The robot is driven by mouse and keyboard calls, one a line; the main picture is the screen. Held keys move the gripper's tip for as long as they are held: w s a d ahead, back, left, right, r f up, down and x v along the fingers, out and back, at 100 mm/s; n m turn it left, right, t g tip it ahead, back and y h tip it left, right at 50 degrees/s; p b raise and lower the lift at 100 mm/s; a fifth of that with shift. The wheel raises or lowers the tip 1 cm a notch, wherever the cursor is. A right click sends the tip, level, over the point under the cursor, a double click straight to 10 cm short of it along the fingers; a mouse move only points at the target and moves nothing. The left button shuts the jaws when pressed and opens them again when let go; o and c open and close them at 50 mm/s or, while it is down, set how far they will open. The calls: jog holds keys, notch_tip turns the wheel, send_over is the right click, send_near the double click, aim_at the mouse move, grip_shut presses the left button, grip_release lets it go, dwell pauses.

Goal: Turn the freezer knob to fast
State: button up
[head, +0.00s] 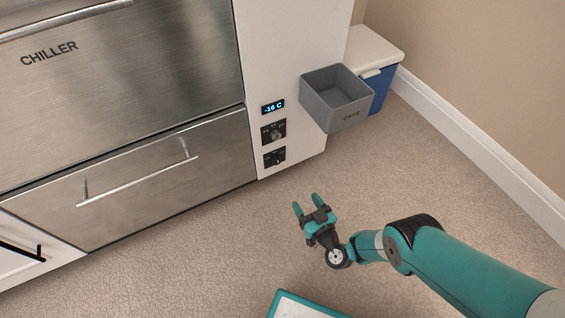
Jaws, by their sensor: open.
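Two dark knob plates sit on the white side panel (290,60), one above the other, below a small display reading -16 C (273,107). The upper knob (274,132) and the lower knob (275,157) have markings too small to read, so I cannot tell which is the freezer knob or where either points. My gripper (309,203) is open and empty. It is in front of the panel, below and to the right of the knobs in the picture, apart from them.
A grey open bin (337,98) sticks out right of the knobs. A blue box with a white lid (379,75) stands behind it. A steel drawer (130,180) with a bar handle is left, under the CHILLER front (120,80). Carpet (430,170) is clear at right.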

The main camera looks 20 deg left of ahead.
jog(key=b, duration=0.9)
send_near(278, 162)
jog(key=b+x, duration=0.1)
jog(key=b, duration=0.2)
jog(key=b+x, duration=0.2)
jog(key=b, duration=0.1)
jog(key=f+b+x, duration=0.1)
jog(key=b+x, duration=0.1)
jog(key=b, duration=0.1)
jog(key=shift+w+a+r+b, duration=0.15)
jog(key=shift+w+a+b, duration=0.25)
jog(key=shift+b, duration=0.75)
jog(key=shift+w+a+r+b, duration=0.3)
jog(key=shift+w+a+b, duration=0.1)
jog(key=shift+w+a, duration=0.45)
jog(key=shift+s, duration=0.1)
jog(key=c, duration=0.9)
